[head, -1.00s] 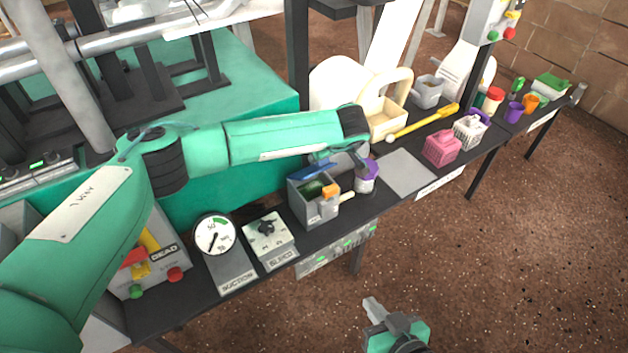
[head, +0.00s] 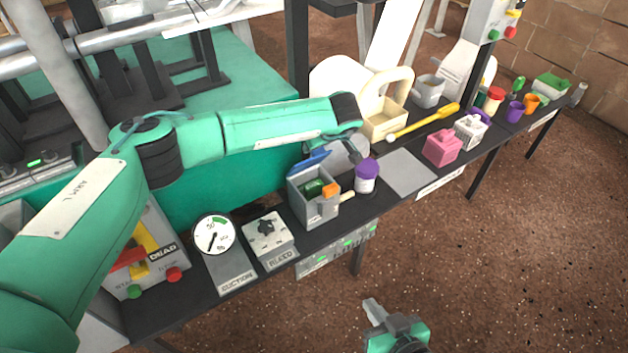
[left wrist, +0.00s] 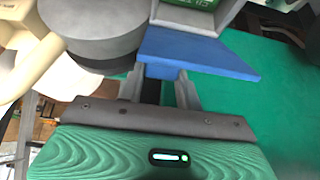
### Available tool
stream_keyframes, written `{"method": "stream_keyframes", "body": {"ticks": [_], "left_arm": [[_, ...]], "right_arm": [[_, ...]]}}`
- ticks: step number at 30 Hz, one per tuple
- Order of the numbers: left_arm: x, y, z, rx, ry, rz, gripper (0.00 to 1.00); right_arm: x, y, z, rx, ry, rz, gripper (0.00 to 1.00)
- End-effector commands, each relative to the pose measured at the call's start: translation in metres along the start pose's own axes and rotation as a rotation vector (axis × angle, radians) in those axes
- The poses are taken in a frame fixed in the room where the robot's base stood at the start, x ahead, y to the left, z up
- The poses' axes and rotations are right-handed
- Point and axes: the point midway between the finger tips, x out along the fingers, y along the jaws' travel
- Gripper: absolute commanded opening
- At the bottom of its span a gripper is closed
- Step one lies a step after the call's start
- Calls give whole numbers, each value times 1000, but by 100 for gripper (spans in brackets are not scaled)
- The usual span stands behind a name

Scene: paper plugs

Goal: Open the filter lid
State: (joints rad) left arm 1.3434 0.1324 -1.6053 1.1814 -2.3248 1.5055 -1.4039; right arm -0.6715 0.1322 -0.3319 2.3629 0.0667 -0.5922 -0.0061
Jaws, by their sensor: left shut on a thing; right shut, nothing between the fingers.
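A blue flat lid (head: 312,160) stands tilted up at the back edge of a grey box (head: 318,208). The box holds a green piece (head: 313,187) and an orange-ended piece (head: 331,190). In the left wrist view the blue lid (left wrist: 200,55) reaches between the fingers of my left gripper (left wrist: 164,82), which is shut on its edge. In the head view the left fingers are partly hidden by my arm. A grey round body (left wrist: 95,28) is close beside the left fingers. My right gripper (head: 373,311) is shut and empty over the floor, away from the bench.
A purple-capped jar (head: 366,178) stands right of the box. A gauge (head: 214,235) and a dial block (head: 267,232) are to its left. A grey plate (head: 405,172), cream box (head: 384,122), yellow tool (head: 425,122) and pink basket (head: 441,147) are further right.

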Motion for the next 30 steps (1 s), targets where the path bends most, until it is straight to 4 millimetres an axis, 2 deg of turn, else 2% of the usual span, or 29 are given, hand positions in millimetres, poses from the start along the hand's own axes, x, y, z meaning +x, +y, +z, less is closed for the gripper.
{"method": "stream_keyframes", "body": {"ticks": [10,19,30], "left_arm": [[2,-1,-4,-2,4,-3,18],[8,-1,-16,-2,4,-3,18],[9,-1,-17,-2,4,-3,18]], "right_arm": [[0,0,1,0,0,0,0],[3,1,6,0,0,0,0],[3,1,6,0,0,0,0]]}}
